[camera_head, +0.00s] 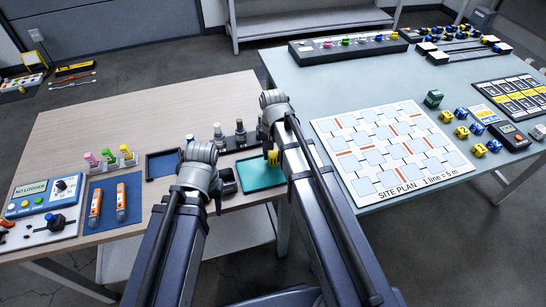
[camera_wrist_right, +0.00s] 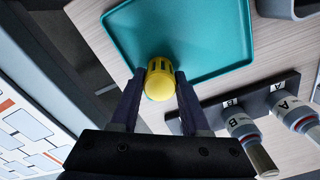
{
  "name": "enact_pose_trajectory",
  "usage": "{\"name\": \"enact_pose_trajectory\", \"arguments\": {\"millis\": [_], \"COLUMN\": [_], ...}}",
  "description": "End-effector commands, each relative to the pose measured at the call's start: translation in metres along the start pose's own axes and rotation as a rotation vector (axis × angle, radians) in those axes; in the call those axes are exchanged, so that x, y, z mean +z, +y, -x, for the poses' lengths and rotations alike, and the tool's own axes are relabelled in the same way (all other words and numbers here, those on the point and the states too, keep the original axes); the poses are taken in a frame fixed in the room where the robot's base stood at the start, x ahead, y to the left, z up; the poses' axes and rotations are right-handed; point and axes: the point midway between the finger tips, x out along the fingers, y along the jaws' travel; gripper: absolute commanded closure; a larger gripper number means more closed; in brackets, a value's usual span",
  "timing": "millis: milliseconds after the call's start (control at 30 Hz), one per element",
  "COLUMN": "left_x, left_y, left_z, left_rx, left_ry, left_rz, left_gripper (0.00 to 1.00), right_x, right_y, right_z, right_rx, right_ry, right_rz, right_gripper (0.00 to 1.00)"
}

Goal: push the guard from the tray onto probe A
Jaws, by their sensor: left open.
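The yellow slotted guard (camera_wrist_right: 160,82) is between the fingertips of my right gripper (camera_wrist_right: 161,76), which look closed against its sides. It is over the teal tray (camera_wrist_right: 205,35), near one edge; I cannot tell whether it touches the tray. In the head view the guard (camera_head: 273,158) shows at the tray's far edge, under my right arm. Probe A (camera_wrist_right: 292,112) and probe B (camera_wrist_right: 240,126) stand in a dark labelled holder beside the tray. My left gripper (camera_head: 224,184) is open and empty, left of the tray.
A dark blue empty tray (camera_head: 163,164) lies left of the probes. A blue mat (camera_head: 100,225) with orange tools and a control box (camera_head: 45,196) are further left. A second table with a site plan (camera_head: 390,150) stands to the right.

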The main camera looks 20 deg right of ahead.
Motion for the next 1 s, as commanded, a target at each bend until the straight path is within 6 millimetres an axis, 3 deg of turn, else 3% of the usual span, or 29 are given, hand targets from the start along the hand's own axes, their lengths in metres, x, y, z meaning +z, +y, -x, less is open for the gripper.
{"name": "enact_pose_trajectory", "arguments": {"millis": [233, 1000], "left_x": [0.000, 0.002], "left_y": [0.000, -0.004], "left_z": [0.000, 0.036], "left_rx": [0.000, 0.000], "left_ry": [0.000, 0.000], "left_rz": [0.000, 0.000], "left_gripper": [0.50, 0.50], "right_x": [0.000, 0.000], "right_y": [0.000, 0.000], "right_z": [0.000, 0.037], "right_rx": [0.000, 0.000], "right_ry": [0.000, 0.000], "right_rz": [0.000, 0.000], "right_gripper": [0.86, 0.86]}}
